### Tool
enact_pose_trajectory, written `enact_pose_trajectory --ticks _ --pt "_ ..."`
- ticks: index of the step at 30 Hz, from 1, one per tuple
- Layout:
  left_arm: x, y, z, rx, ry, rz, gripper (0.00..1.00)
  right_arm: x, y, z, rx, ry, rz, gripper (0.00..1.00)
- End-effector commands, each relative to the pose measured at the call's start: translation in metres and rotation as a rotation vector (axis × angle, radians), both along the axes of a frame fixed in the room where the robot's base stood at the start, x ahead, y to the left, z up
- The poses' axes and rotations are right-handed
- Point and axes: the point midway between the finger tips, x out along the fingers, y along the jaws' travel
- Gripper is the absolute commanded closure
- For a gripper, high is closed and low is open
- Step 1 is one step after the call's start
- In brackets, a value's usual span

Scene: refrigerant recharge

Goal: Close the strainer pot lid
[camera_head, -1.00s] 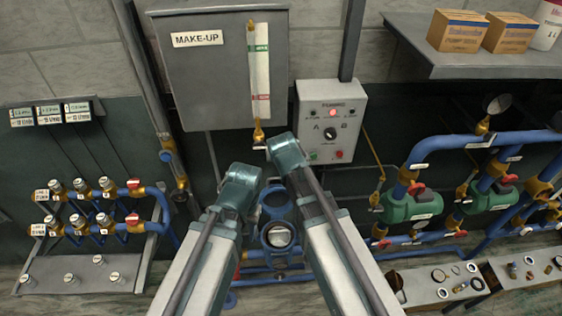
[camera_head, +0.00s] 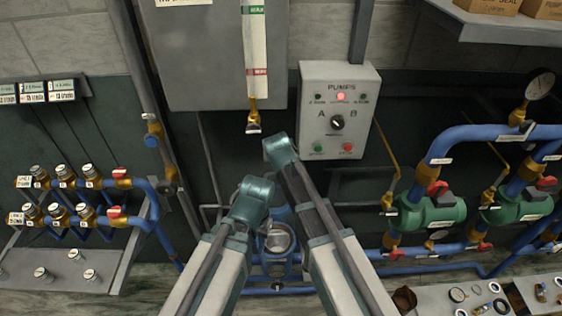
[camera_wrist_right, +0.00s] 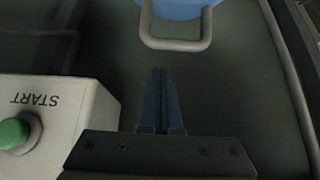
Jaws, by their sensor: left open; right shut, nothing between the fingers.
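The strainer pot (camera_head: 278,262) is a blue body low in the centre of the head view, with a round mouth (camera_head: 279,240) facing up and a pale metallic inside. A blue part, apparently its raised lid (camera_head: 282,214), shows behind the mouth, partly hidden by my arms. My left gripper (camera_head: 262,190) is open at the end of the left arm, above and left of the pot; its fingers are hard to make out. In the right wrist view my right gripper (camera_wrist_right: 162,98) is shut and empty, apart from a grey loop handle (camera_wrist_right: 176,43) on a blue round part (camera_wrist_right: 178,8).
The pump panel (camera_head: 337,122) is on the wall to the right; its START button (camera_wrist_right: 14,133) shows in the wrist view. Blue pipes with green pumps (camera_head: 432,212) stand right, a valve manifold (camera_head: 78,200) left. The make-up tank (camera_head: 215,55) hangs above.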

Motion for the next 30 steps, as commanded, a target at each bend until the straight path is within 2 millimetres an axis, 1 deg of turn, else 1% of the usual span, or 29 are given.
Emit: enact_pose_trajectory --ticks 1,5,16,30 --pt "0.0 0.0 -0.004 0.0 0.0 0.0 0.57 -0.013 0.0 -0.004 0.0 0.0 0.001 1.0" --pt "0.0 0.0 -0.006 0.0 0.0 0.001 0.57 -0.022 0.002 -0.006 0.001 0.0 0.001 1.0" --pt "0.0 0.0 -0.006 0.0 0.0 0.001 0.57 -0.023 0.002 -0.006 0.001 -0.001 0.001 1.0" --pt "0.0 0.0 -0.014 0.0 0.0 0.001 0.57 -0.03 0.002 -0.005 0.0 -0.06 -0.002 1.0"
